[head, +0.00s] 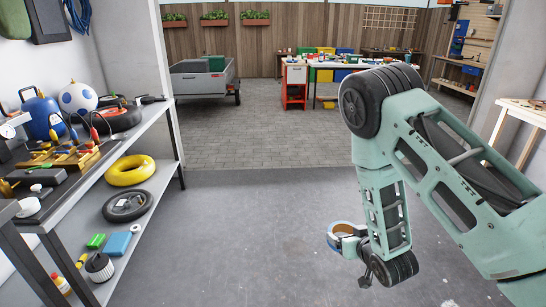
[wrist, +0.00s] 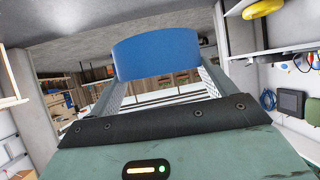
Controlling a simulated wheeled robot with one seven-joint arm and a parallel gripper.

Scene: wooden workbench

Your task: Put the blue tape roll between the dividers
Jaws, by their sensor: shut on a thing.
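The blue tape roll (head: 332,231) is held in the air in front of me, above the grey floor. Its tan inner ring shows in the head view. My gripper (head: 347,240) is shut on it. In the wrist view the blue tape roll (wrist: 156,55) sits between the two fingers, its smooth blue outer face toward the camera. I cannot make out any dividers for certain in either view.
A metal shelf (head: 165,112) on the left holds tools, balls, a yellow ring (head: 130,171) and a black wheel (head: 127,203). A far workbench (head: 340,65) carries coloured bins. A grey cart (head: 205,82) stands at the back. The floor between is clear.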

